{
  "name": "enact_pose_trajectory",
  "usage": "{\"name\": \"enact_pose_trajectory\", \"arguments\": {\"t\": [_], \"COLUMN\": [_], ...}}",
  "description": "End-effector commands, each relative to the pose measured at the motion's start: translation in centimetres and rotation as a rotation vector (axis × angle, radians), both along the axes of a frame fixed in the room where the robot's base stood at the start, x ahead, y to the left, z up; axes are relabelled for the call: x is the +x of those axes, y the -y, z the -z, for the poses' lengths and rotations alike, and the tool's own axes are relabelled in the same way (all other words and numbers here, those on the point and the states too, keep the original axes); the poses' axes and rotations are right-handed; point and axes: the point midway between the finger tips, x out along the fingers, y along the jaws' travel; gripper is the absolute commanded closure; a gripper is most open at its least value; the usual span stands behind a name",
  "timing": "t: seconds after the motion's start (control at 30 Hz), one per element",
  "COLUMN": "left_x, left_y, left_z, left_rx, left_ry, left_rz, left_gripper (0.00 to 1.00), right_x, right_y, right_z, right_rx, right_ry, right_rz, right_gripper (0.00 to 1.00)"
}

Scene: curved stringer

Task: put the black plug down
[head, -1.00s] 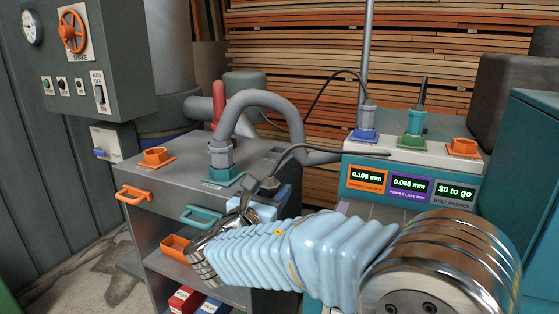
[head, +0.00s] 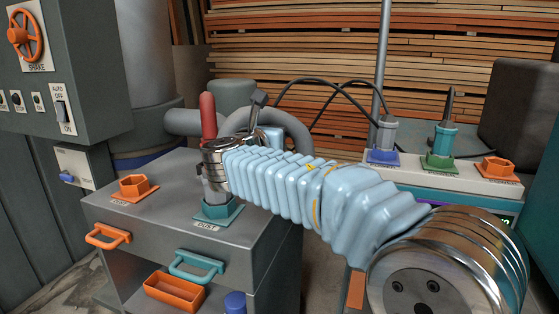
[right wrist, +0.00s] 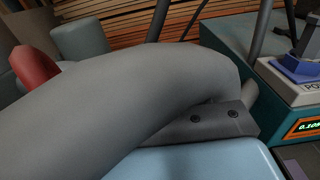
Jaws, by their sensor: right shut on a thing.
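My right arm comes in from the right, and its gripper (head: 262,132) is raised over the grey cabinet, beside the bent grey hose. The black plug (head: 258,99) shows as a small dark piece at the gripper, with a black cable looping from it toward the machine at the right. The gripper is shut on it, but the wrist and sleeve hide most of the grip. In the right wrist view the grey hose (right wrist: 130,100) fills the middle and hides the plug. My left gripper is not in view.
The cabinet top (head: 158,215) carries an orange socket (head: 133,187) and a teal dust socket (head: 217,210). A red handle (head: 208,117) stands behind. Blue (head: 383,156), green (head: 440,163) and orange (head: 495,168) sockets sit on the machine; the first two hold plugs. The cabinet's front left top is clear.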

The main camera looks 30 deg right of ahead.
Motion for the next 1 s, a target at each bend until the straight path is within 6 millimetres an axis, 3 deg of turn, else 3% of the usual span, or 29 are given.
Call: {"name": "enact_pose_trajectory", "arguments": {"t": [0.1, 0.23, 0.4, 0.6, 0.8, 1.0], "left_x": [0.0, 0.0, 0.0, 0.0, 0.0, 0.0], "left_y": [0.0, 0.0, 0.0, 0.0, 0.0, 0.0], "left_z": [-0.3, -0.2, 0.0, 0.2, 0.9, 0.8], "left_rx": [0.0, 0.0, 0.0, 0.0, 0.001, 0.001], "left_ry": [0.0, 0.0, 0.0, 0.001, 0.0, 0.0], "left_rz": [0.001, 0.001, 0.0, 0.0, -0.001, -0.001], "left_gripper": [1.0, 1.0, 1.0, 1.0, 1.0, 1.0], "right_x": [2.4, 4.0, 5.2, 5.8, 6.0, 6.0], "right_y": [2.6, 3.9, 5.0, 5.5, 5.7, 5.7], "right_z": [1.5, 4.2, 6.3, 7.2, 10.2, 10.5], "right_rx": [-0.006, -0.003, -0.001, -0.001, -0.001, 0.001], "right_ry": [-0.004, -0.005, -0.002, -0.002, -0.003, 0.001], "right_rz": [0.01, 0.005, 0.002, 0.0, 0.0, 0.0], "right_gripper": [0.9, 0.9, 0.9, 0.9, 0.9, 0.9]}}
